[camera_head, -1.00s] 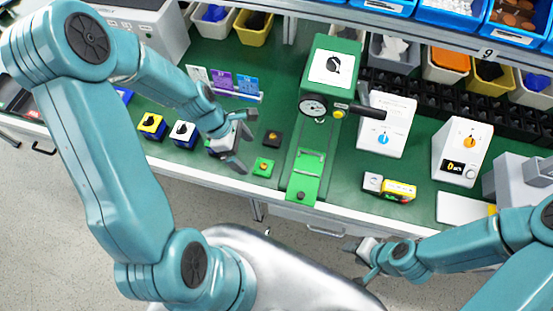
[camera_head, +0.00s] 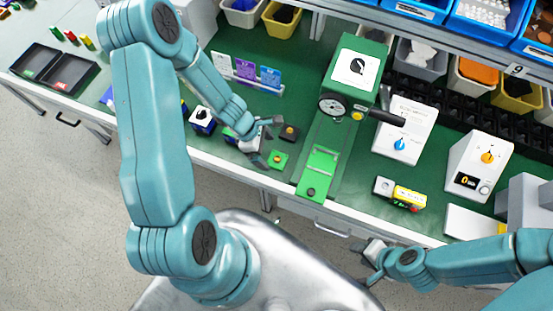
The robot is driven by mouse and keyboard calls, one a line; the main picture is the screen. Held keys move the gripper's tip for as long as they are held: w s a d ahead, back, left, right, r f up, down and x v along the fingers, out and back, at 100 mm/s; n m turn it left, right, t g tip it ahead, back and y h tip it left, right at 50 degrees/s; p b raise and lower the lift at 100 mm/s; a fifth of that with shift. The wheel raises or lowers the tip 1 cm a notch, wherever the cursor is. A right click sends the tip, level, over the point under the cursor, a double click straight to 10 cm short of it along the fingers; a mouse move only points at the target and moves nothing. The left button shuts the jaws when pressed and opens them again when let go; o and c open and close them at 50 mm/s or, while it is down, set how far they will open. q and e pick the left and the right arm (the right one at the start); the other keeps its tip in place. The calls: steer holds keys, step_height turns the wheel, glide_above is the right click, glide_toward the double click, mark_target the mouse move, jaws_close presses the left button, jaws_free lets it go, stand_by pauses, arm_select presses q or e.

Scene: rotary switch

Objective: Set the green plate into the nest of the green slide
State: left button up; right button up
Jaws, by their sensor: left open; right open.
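The green plate (camera_head: 278,159), a small square with an orange-yellow centre, lies on the green bench top. The green slide (camera_head: 318,172) runs out from the green press (camera_head: 350,72) toward the bench's front edge, right of the plate. It has a raised frame and a dark round spot near its front end; I cannot tell which part is the nest. My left gripper (camera_head: 271,142) is open and empty, just above and left of the plate, with one fingertip close to it. My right gripper (camera_head: 362,266) is open and empty, in front of the bench edge.
A dark square plate (camera_head: 289,132) sits close behind the green plate. A blue switch box (camera_head: 203,120) stands left of my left gripper. A yellow box (camera_head: 408,196) and white instrument boxes (camera_head: 405,130) stand right of the slide. The press's dark handle (camera_head: 385,117) sticks out rightward.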

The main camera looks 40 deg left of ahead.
mark_target(277, 158)
arm_select(q)
steer(key=b+x, duration=0.2)
steer(key=x, duration=0.1)
steer(key=b+x, duration=0.1)
steer(key=x, duration=0.1)
steer(key=shift+w+d+r+b, duration=0.2)
steer(key=shift+w+d+b, duration=0.05)
steer(key=shift+w+b, duration=0.1)
steer(key=shift+w+d+f+b, duration=0.1)
steer(key=shift+f+b, duration=0.2)
steer(key=shift+f, duration=0.05)
steer(key=shift+d+r, duration=0.1)
steer(key=c, duration=1.2)
